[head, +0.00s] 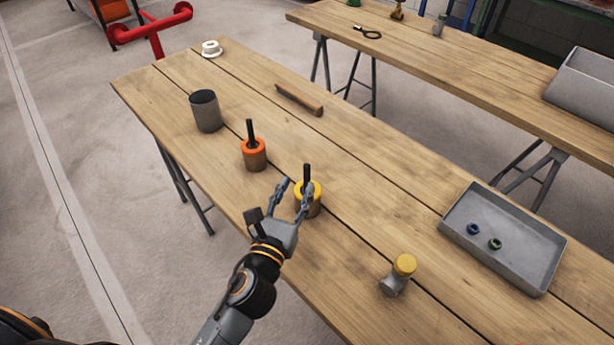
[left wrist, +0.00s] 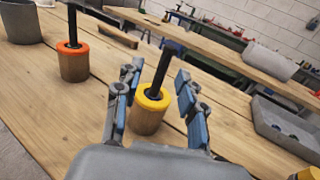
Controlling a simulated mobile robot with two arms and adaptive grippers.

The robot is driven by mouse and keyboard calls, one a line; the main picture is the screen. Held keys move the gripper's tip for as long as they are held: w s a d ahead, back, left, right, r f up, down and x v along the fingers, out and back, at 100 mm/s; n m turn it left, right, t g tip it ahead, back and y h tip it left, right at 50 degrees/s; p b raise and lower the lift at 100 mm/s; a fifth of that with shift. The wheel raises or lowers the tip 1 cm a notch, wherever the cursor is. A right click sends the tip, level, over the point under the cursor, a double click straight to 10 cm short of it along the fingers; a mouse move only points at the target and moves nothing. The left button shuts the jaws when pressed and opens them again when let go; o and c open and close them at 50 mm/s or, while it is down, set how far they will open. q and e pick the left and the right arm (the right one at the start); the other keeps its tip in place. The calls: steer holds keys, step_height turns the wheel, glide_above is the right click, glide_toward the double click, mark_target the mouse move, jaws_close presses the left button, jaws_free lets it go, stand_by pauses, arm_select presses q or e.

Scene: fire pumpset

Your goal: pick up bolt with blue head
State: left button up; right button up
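A small blue ring-shaped piece (head: 473,229), which may be the blue bolt head, lies in the grey tray (head: 529,275) at the right; no clear blue-headed bolt shows. My left gripper (head: 290,187) is open at a wooden holder with a yellow top (head: 311,204) and a black rod (head: 306,174) standing up from it. In the left wrist view the holder (left wrist: 147,118) and rod (left wrist: 160,72) show between the spread fingers (left wrist: 157,85). I cannot tell whether a finger touches them. My right gripper is not in view.
An orange-topped holder with a black rod (head: 254,157), a grey cup (head: 206,112), a wooden stick (head: 299,99) and a white roll (head: 211,48) are on the table (head: 360,165). A dark green ring (head: 495,244) shares the tray.

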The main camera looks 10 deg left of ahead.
mark_target(306, 175)
arm_select(q)
steer(key=shift+w+d+f+p, duration=0.1)
steer(key=shift+w+d+p, duration=0.1)
steer(key=shift+w, duration=0.8)
steer(key=shift+w+d+r+p, duration=0.15)
steer(key=shift+w+d, duration=0.1)
steer(key=shift+w, duration=0.8)
steer(key=shift+w+d+f+p, duration=0.15)
steer(key=shift+w+d+p, duration=0.05)
steer(key=shift+w, duration=0.8)
steer(key=shift+s, duration=0.1)
steer(key=shift+c, duration=0.4)
jaws_close()
